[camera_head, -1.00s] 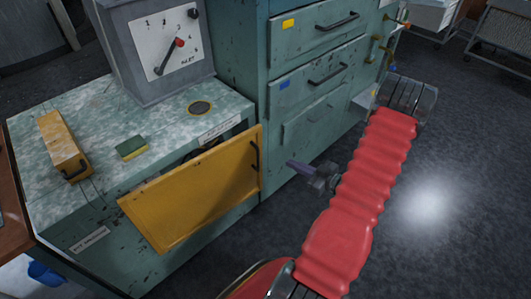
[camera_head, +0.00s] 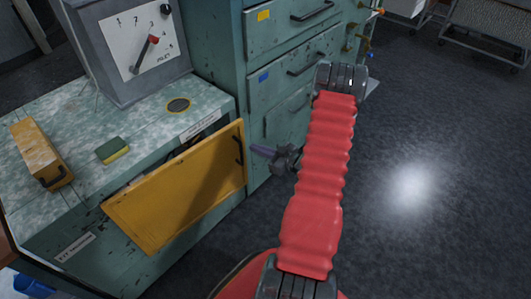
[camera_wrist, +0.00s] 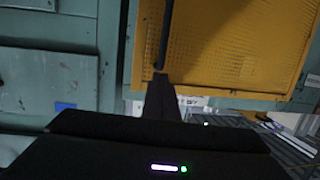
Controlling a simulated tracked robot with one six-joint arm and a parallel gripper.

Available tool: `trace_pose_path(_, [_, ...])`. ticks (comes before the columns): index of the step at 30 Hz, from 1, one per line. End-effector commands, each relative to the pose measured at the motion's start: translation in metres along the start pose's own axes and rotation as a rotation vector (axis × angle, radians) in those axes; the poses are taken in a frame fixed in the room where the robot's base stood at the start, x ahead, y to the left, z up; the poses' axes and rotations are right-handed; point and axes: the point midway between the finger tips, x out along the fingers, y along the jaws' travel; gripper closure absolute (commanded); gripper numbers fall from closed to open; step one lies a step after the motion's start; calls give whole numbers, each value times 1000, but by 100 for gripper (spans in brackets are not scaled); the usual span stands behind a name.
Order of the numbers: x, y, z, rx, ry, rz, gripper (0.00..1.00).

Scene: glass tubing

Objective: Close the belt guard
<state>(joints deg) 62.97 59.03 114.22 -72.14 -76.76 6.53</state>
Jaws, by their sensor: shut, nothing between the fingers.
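The belt guard (camera_head: 165,200) is a yellow panel standing open at an angle out from the front of the green machine.
A green drawer cabinet (camera_head: 290,45) stands close behind my gripper. On the machine top (camera_head: 70,150) are a yellow block with a handle (camera_head: 40,150), a sponge (camera_head: 112,150) and a grey dial box (camera_head: 135,60). The floor (camera_head: 430,130) at the right is clear.

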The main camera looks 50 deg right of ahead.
Motion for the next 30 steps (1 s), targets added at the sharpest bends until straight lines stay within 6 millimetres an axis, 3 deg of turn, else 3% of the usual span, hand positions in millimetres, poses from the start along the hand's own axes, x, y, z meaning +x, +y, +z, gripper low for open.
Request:
trace_pose_path(9, [39, 0, 0, 0, 1, -2, 100])
trace_pose_path(23, [45, 1, 0, 0, 0, 1, 100])
trace_pose_path(30, [71, 9, -4, -3, 0, -2, 100])
